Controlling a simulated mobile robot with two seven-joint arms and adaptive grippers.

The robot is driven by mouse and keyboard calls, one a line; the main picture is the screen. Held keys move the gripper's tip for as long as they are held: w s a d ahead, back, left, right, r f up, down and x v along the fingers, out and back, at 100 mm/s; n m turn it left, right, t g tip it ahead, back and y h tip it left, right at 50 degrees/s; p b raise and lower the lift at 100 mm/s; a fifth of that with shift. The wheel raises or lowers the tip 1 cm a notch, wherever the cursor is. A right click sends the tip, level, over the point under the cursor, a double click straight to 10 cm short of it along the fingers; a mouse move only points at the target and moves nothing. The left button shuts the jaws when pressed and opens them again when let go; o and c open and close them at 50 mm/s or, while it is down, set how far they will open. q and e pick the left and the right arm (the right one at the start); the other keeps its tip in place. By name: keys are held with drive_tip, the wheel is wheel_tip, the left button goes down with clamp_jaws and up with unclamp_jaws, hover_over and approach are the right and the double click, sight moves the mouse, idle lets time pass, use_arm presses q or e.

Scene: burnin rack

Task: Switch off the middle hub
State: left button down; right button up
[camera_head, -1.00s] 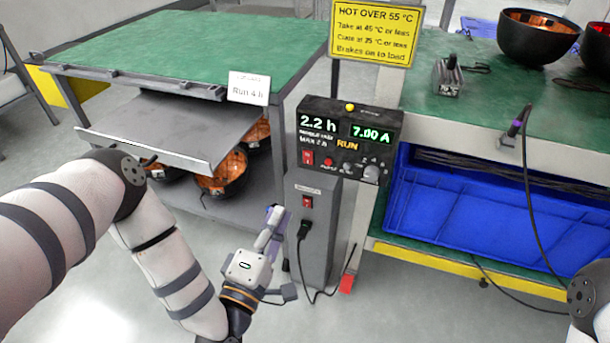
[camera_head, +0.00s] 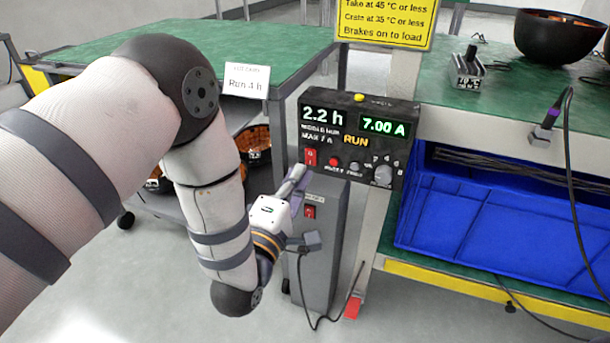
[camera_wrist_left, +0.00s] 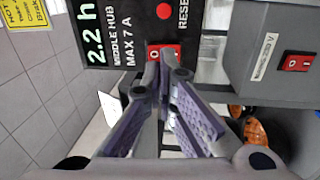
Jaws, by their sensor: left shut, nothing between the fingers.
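The black control panel (camera_head: 355,130) carries the words MIDDLE HUB, MAX 7 A in the wrist view (camera_wrist_left: 115,25). Its display reads 2.2 h, 7.00 A and RUN. A red rocker switch (camera_head: 310,157) sits at its lower left; it also shows in the left wrist view (camera_wrist_left: 172,50), partly covered by my fingertips. My left gripper (camera_head: 298,173) is shut and empty, its tips right at the switch's lower edge. I cannot tell whether they touch it. The left gripper also fills the wrist view (camera_wrist_left: 165,57). My right gripper is out of view.
A grey box (camera_head: 330,215) below the panel has another red switch (camera_head: 310,212) and a plugged cable. A yellow warning sign (camera_head: 385,22) stands above the panel. A blue crate (camera_head: 480,215) sits under the right bench. A green-topped cart (camera_head: 130,65) stands left.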

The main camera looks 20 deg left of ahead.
sight(309, 156)
use_arm(q)
drive_tip(key=shift+w+r, duration=0.15)
drive_tip(key=shift+w, duration=0.65)
drive_tip(key=shift+w+r, duration=0.1)
drive_tip(key=shift+w, duration=0.65)
drive_tip(key=shift+d, duration=0.1)
